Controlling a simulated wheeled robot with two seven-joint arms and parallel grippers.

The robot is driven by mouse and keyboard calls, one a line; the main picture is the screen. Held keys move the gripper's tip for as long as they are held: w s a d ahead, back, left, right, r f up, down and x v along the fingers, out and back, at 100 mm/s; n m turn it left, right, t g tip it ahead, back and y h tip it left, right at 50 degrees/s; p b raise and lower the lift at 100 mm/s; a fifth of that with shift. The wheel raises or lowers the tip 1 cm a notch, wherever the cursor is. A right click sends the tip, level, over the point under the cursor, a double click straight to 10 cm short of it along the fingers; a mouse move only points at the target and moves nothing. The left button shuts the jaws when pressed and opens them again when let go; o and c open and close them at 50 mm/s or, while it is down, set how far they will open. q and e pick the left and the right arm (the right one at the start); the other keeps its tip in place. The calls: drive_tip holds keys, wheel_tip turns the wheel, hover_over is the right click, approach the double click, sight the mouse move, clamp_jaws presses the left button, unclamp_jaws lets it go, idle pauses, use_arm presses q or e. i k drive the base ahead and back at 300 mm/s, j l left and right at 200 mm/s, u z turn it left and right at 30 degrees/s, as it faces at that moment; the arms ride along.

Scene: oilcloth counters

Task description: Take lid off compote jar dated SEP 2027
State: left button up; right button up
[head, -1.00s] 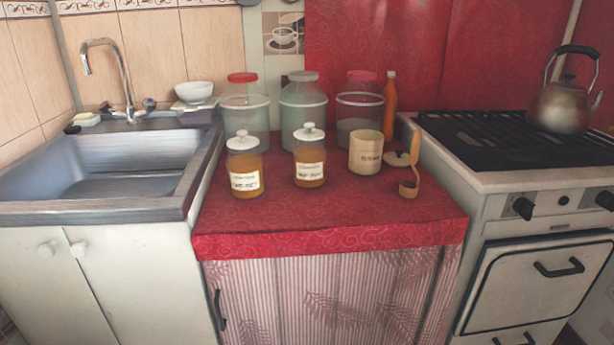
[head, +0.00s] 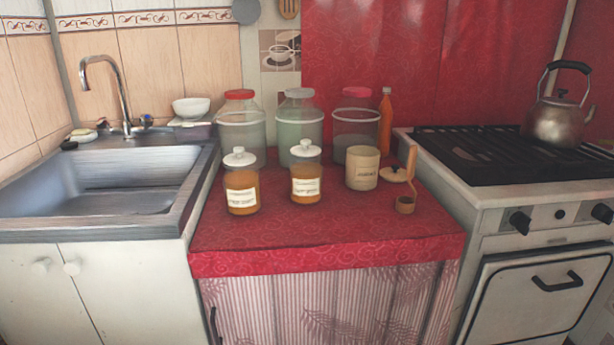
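Two small glass jars with orange-brown contents stand upright on the red oilcloth counter (head: 325,235). The left jar (head: 242,195) wears a white knobbed lid (head: 240,157) and a white label. The right jar (head: 306,183) wears a similar white knobbed lid (head: 306,149) and a white label. The label print is too blurred to read surely, so I cannot tell which jar is dated SEP 2027. Both lids sit on their jars. Neither of my grippers shows in the head view.
Several large lidded jars (head: 299,125) stand behind. A cream canister (head: 362,168), a small round lid (head: 396,174) and a wooden ladle (head: 405,204) are at right. A sink (head: 95,190) lies left, a stove with kettle (head: 560,118) right. The counter front is clear.

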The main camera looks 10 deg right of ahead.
sight(306, 150)
drive_tip(key=i+j, duration=0.1)
drive_tip(key=j, duration=0.75)
drive_tip(key=i+j+z, duration=0.15)
drive_tip(key=j, duration=0.7)
drive_tip(key=k, duration=0.05)
